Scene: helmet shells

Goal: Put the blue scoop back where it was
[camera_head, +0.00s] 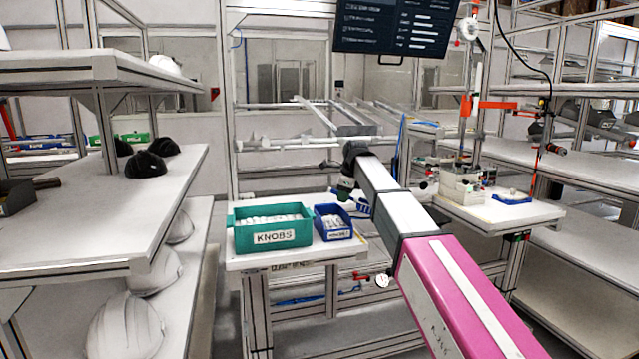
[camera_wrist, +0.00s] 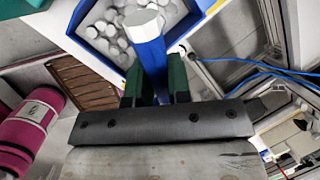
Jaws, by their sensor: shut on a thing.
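The blue scoop (camera_wrist: 150,55) shows in the wrist view as a blue upright body with a pale end, held between the two green fingers of my gripper (camera_wrist: 155,85). My gripper is shut on it. Behind the scoop is a blue bin (camera_wrist: 88,42) with several round white pieces inside. In the head view, my gripper (camera_head: 346,190) is above the right part of the small table, close to the blue bin (camera_head: 334,235). A bit of blue beside it looks like the scoop (camera_head: 364,208), partly hidden by my arm.
A larger green bin (camera_head: 272,239) labelled KNOBS stands left of the blue bin on the white table (camera_head: 245,262). A shelf with black helmets (camera_head: 145,164) and white shells (camera_head: 125,325) is at the left. A bench with a fixture (camera_head: 462,190) stands at the right.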

